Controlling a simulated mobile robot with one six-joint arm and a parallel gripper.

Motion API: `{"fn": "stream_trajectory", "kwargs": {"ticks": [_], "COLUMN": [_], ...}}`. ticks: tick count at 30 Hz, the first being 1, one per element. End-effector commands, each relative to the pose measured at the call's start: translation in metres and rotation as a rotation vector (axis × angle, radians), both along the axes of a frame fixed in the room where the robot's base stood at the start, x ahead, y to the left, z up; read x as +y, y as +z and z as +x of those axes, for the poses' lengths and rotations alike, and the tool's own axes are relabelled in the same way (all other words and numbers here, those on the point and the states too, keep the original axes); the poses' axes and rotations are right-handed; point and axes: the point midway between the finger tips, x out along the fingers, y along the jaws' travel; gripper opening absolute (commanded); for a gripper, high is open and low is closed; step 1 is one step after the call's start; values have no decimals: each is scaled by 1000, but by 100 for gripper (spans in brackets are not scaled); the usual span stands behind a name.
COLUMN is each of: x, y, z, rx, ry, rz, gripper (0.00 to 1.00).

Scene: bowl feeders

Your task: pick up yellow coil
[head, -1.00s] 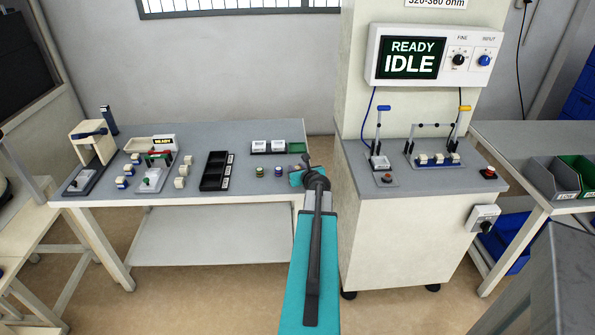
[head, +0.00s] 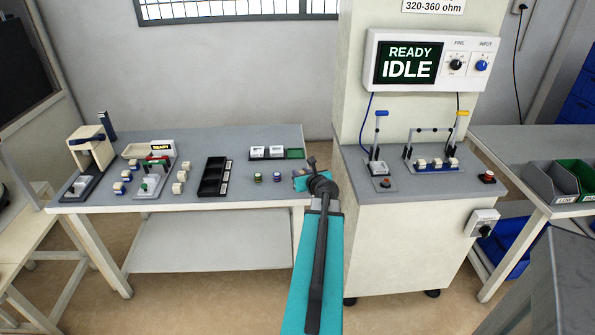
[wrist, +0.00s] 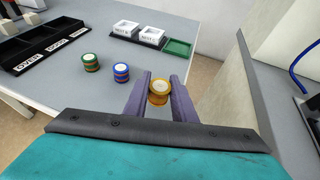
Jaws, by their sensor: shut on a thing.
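The yellow coil (wrist: 158,92) is a small amber spool with a pale top, seen between the fingers in the wrist view. My gripper (wrist: 160,88) is shut on it, one purple finger on each side. The coil looks upright, near the right end of the grey bench; I cannot tell whether it touches the top.
A black holder with two white blocks (wrist: 137,34) and a green tray (wrist: 179,47) lie behind. The test cabinet (head: 398,210) stands close on the right, across a gap.

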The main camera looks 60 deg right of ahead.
Motion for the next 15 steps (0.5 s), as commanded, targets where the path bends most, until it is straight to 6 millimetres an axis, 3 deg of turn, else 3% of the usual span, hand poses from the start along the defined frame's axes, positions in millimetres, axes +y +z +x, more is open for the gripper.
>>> {"fn": "stream_trajectory", "kwargs": {"ticks": [6,15], "x": [18,31], "y": [3,9], "z": [-27,-48], "rx": [-2,-1], "ry": [-2,0], "rz": [0,2], "gripper": [2,2]}}
